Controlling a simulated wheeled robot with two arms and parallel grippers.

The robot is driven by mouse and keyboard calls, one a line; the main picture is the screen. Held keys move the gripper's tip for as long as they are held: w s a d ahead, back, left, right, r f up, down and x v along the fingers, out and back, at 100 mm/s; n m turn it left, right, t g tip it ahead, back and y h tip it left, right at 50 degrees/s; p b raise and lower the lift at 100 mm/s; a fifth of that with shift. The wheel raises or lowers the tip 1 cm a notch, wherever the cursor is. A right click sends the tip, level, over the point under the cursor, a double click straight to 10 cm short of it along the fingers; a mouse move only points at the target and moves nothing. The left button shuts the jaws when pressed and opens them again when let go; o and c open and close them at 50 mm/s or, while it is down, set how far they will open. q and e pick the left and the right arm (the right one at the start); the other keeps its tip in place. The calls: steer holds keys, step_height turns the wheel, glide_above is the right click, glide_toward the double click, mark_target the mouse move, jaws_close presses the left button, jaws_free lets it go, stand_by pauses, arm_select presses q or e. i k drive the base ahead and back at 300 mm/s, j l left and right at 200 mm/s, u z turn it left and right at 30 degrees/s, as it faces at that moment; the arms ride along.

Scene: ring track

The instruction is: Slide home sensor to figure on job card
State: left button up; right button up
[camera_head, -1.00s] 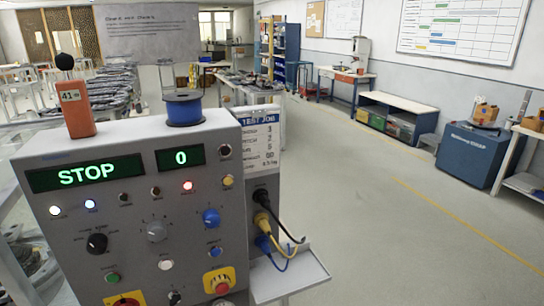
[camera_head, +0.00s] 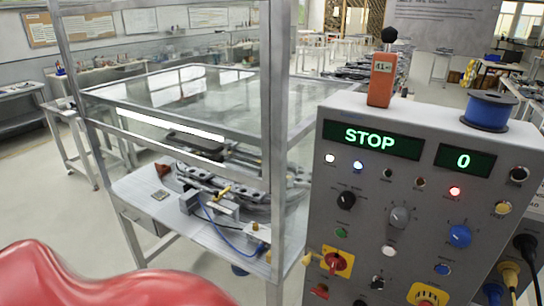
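The ring track (camera_head: 215,181) lies on a bench inside a clear-walled guard, left of the grey control panel. A small fixture with a yellow part (camera_head: 222,192) and a blue cable stands at its near side. I cannot tell whether this is the home sensor, and no scale figures can be read. At the right edge, a sliver of the job card (camera_head: 539,203) shows on the panel's side, its text not readable. Neither of my grippers is in view.
The control panel (camera_head: 400,215) reads STOP and 0. An orange handset (camera_head: 382,80) and a blue spool (camera_head: 488,112) stand on top of it. The metal guard post (camera_head: 277,150) rises between me and the track. Open floor (camera_head: 45,205) lies to the left.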

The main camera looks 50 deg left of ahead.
mark_target(219, 196)
steer(key=u, duration=2.05)
steer(key=i+j+z, duration=0.2)
steer(key=i+z, duration=0.15)
steer(key=i, duration=0.15)
steer(key=i+j+z, duration=0.3)
steer(key=i+j, duration=0.05)
steer(key=i, duration=0.1)
